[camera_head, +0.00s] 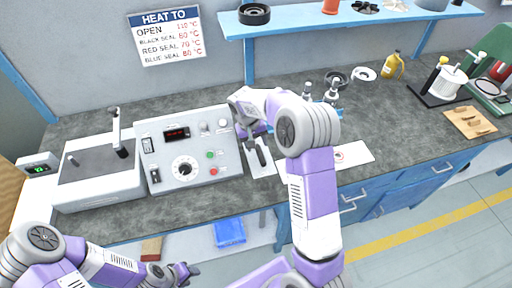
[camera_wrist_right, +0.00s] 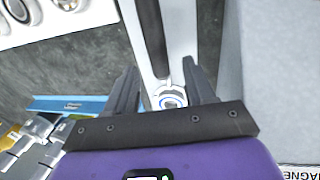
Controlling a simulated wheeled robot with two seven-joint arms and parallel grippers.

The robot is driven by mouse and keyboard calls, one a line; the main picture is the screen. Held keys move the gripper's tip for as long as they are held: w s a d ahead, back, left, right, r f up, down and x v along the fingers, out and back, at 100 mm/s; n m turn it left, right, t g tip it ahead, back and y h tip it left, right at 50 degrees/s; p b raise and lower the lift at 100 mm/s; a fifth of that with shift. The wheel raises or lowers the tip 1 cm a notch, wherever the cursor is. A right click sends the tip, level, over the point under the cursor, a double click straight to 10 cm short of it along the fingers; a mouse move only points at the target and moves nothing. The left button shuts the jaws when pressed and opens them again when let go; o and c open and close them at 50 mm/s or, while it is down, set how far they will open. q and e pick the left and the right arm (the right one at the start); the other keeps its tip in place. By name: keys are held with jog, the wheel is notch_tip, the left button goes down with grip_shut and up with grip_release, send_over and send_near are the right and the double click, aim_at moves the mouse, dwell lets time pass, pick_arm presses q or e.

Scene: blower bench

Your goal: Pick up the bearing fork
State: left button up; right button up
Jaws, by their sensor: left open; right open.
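My right gripper (camera_head: 257,150) is pointed down over a white plate (camera_head: 259,169) beside the control box. In the right wrist view my right gripper (camera_wrist_right: 162,78) is open, its two dark fingers apart. A long dark bar (camera_wrist_right: 152,35) runs up the picture from between the fingertips, with a pale strip beside it and a round silver part with a blue ring (camera_wrist_right: 172,100) below. I cannot tell for sure that this is the bearing fork. My arm hides part of this spot in the head view. My left gripper (camera_head: 186,271) is open and empty, low in front of the bench.
The control box (camera_head: 188,146) stands left of the plate, with a grey machine (camera_head: 98,170) beyond it. A white sheet (camera_head: 352,154) lies to the right. A yellow bottle (camera_head: 393,65) and a wooden board (camera_head: 469,122) are further right. The grey bench top (camera_head: 400,125) has free room.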

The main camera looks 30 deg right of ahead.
aim_at(257, 147)
jog(key=shift+d+f, duration=0.25)
jog(key=shift+f, duration=0.95)
grip_shut()
jog(key=shift+r, duration=0.1)
notch_tip(257, 147, up, 10)
jog(key=p, duration=0.2)
